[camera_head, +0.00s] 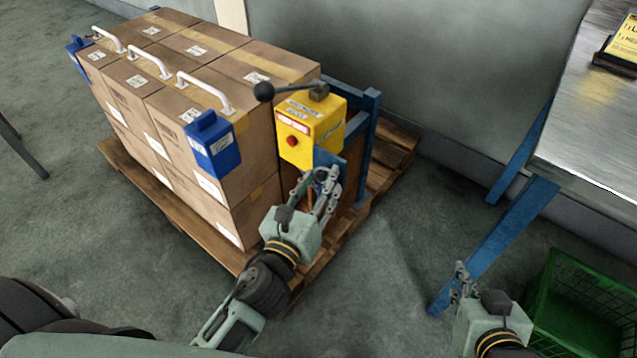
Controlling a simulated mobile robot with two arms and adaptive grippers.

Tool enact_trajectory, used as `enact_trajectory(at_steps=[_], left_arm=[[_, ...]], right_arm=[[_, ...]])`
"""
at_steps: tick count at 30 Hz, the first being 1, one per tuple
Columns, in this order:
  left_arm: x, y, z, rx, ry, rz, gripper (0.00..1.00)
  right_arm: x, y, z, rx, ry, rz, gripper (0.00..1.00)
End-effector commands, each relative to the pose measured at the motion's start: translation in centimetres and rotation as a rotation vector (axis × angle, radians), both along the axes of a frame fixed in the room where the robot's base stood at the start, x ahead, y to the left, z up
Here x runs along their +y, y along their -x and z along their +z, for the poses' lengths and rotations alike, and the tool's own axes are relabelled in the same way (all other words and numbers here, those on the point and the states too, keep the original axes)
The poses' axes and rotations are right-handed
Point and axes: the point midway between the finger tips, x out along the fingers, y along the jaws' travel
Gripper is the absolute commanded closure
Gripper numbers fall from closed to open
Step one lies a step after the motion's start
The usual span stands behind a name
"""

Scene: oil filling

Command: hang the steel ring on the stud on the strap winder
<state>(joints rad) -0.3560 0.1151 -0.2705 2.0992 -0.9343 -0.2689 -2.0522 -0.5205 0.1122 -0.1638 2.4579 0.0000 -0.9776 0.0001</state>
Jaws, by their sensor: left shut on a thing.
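The strap winder (314,122) is a yellow box with a red button and a black-knobbed lever, on a blue frame at the right end of the carton stack. My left gripper (322,182) is in front of the blue frame just below the yellow box. Its fingers are shut on a small grey thing, which looks like the steel ring (321,173) and is mostly hidden by them. I cannot make out the stud, or whether the ring touches it. My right gripper (458,283) is low at the right, beside a blue table leg, with nothing visible in it; its opening is unclear.
Strapped cartons (250,205) with white handles and blue corner guards stand on a wooden pallet (392,170). A steel-topped table (585,135) with blue legs is at the right, with a green crate (570,300) below it. The floor between pallet and table is clear.

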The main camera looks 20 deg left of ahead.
Motion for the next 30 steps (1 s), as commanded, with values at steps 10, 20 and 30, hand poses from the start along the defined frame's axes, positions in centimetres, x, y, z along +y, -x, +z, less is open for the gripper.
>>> enact_trajectory(at_steps=[10,20,30], left_arm=[[0.01,-0.01,0.05,-0.001,0.0,0.0,0.9],[0.01,0.0,0.03,0.0,0.0,0.0,0.41],[0.05,0.42,-0.07,0.002,0.001,0.001,0.41]], right_arm=[[-0.04,0.12,-0.11,0.003,0.005,0.003,1.0],[-0.07,0.15,0.0,0.001,0.006,0.004,1.0],[0.03,0.22,0.0,0.002,-0.001,0.002,1.0]])
